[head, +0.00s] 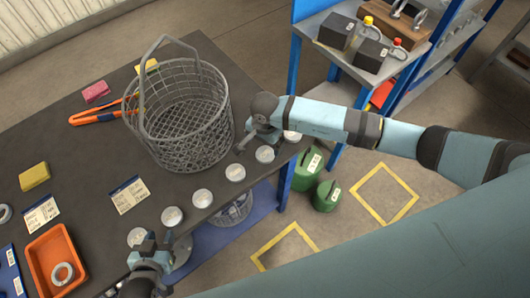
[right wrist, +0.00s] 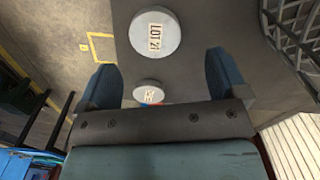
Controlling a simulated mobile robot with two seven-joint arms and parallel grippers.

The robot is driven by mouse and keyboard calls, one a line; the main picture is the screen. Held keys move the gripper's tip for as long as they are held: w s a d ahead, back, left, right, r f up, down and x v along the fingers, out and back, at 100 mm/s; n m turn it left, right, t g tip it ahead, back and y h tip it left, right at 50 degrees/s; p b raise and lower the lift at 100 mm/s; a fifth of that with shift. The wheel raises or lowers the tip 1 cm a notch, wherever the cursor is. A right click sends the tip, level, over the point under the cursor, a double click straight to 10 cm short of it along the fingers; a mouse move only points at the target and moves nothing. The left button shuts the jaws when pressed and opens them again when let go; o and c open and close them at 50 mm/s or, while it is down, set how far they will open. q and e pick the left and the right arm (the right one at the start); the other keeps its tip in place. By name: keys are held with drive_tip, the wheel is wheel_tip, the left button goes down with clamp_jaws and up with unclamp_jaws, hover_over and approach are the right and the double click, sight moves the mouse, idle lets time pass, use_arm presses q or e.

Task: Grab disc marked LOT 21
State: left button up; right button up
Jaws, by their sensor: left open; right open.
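Several pale round discs (head: 235,171) stand in a row along the right edge of the dark table. Their labels cannot be read in the head view. In the right wrist view, a disc labelled LOT 21 (right wrist: 155,37) lies beyond my open fingers. My right gripper (right wrist: 163,75) is open and empty, with a second labelled disc (right wrist: 148,92) showing between its fingers; its label is only partly legible. In the head view, my right gripper (head: 245,142) is beside the basket, near the far end of the row. My left gripper (head: 156,240) is open near the row's near end.
A grey wire basket (head: 185,115) stands close to my right gripper. An orange tray (head: 57,252) with a ring, label cards (head: 129,195), a yellow sponge (head: 34,176) and an orange-handled tool (head: 95,116) are on the table. Green containers (head: 327,196) stand on the floor beyond the edge.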

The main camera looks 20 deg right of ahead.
sight(264, 155)
use_arm(q)
wheel_tip(264, 155, up, 2)
drive_tip(key=shift+w+a+r+p, duration=0.1)
drive_tip(key=shift+w+a+p, duration=0.05)
drive_tip(key=shift+p, duration=0.7)
use_arm(e)
drive_tip(key=f, duration=0.3)
drive_tip(key=s+f, duration=0.1)
drive_tip(key=shift+a+f, duration=0.15)
drive_tip(key=shift+a, duration=0.15)
drive_tip(key=shift+f, duration=0.35)
drive_tip(key=shift+c, duration=0.4)
use_arm(q)
drive_tip(key=shift+s+f, duration=0.25)
use_arm(e)
drive_tip(key=c, duration=1.2)
drive_tip(key=shift+o, duration=0.2)
